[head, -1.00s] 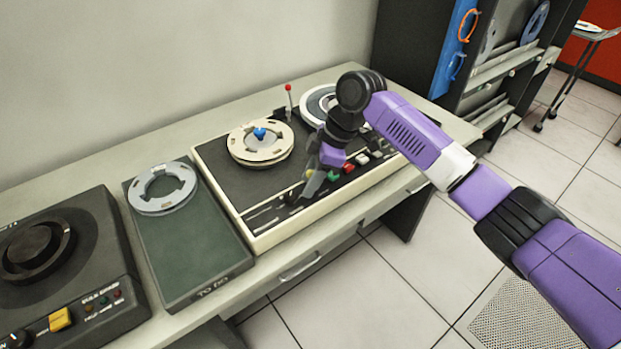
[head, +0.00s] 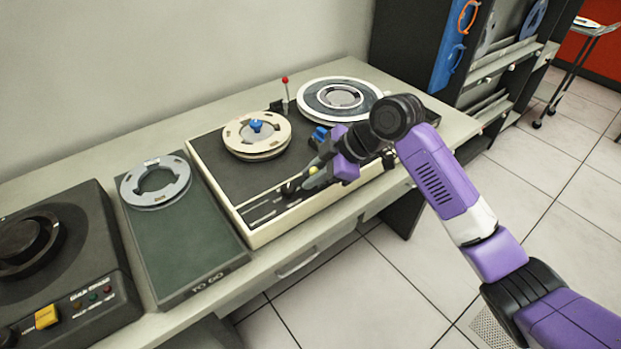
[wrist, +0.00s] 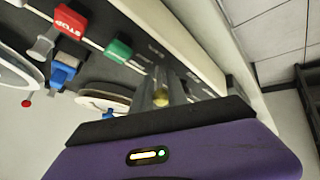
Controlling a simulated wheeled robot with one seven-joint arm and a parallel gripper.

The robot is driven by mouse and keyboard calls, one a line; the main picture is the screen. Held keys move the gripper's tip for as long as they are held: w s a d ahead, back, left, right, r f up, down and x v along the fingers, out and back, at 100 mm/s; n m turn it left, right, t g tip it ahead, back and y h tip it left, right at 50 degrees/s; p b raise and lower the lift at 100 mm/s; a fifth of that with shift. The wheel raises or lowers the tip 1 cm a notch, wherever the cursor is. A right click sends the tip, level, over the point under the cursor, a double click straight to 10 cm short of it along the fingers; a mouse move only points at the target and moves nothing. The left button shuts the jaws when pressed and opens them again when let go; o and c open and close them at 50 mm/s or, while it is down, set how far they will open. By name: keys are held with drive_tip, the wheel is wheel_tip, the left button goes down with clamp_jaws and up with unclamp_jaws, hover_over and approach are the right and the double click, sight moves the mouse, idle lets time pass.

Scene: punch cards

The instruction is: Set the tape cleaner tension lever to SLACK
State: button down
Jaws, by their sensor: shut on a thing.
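The tape cleaner (head: 225,165) is a cream-edged deck with a dark top on the bench. A small yellow knob (head: 313,170), which I take to be the tension lever's, shows near its front edge. My gripper (head: 303,183) reaches in from the right, tilted low over the deck. In the wrist view its jaws (wrist: 165,90) are closed around the yellow knob (wrist: 160,98). The lever's shaft and its setting marks are hidden or too small to read. A second lever with a red knob (head: 285,79) stands upright at the back.
A cream reel (head: 240,140) and a white-rimmed reel (head: 310,98) sit on the deck. In the wrist view a red STOP key (wrist: 70,22) and a green key (wrist: 118,48) lie close to the jaws. A green-topped tray (head: 190,240) with a grey reel stands left.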

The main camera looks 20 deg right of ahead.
idle(0.4)
drive_tip(key=c, duration=1.3)
unclamp_jaws()
drive_tip(key=shift+s, duration=0.1)
drive_tip(key=v, duration=0.7)
drive_tip(key=shift+s+d+r, duration=0.15)
drive_tip(key=shift+s+r, duration=0.1)
